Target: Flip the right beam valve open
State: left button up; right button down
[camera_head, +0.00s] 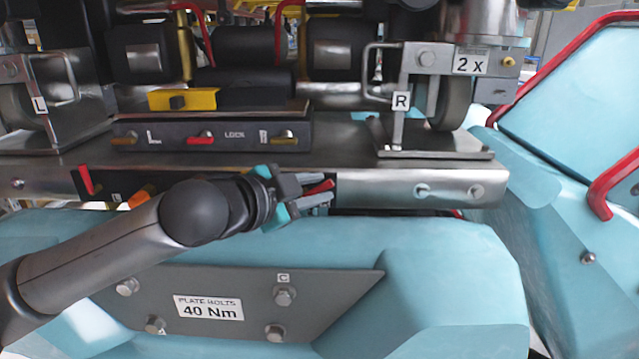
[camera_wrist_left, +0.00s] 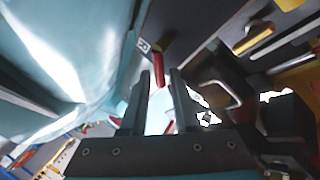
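The right beam valve shows as a red lever (camera_head: 320,187) on the front of the steel beam, partly hidden by my left gripper. My left gripper (camera_head: 318,192) has come in from the left in front of the beam, with its fingers pointing right at the lever. In the left wrist view the gripper (camera_wrist_left: 156,82) is open, and the red lever (camera_wrist_left: 158,68) shows between its two fingertips with gaps on both sides. Whether a finger touches the lever, I cannot tell. A second red lever (camera_head: 86,180) is at the beam's left. My right gripper is not in view.
The steel beam (camera_head: 400,188) runs across above a pale blue car body (camera_head: 430,250) with a bolted plate (camera_head: 330,290). A black panel (camera_head: 240,133) with a red and brass levers sits above. A bracket marked R (camera_head: 400,101) stands at right.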

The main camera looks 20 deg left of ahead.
pick_arm(q)
jog(key=shift+s, duration=0.1)
grip_shut()
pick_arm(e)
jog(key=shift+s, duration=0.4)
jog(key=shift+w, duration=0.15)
pick_arm(q)
jog(key=shift+d+f+m+g+y, duration=0.25)
jog(key=shift+m+g+y, duration=0.25)
jog(key=shift+m+y, duration=0.3)
jog(key=shift+d+f+m+g+y, duration=0.3)
jog(key=shift+f+m+g+y, duration=0.15)
jog(key=shift+m+g+y, duration=0.4)
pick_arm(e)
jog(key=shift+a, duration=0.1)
pick_arm(q)
jog(key=shift+m, duration=0.25)
grip_release()
jog(key=shift+w, duration=0.25)
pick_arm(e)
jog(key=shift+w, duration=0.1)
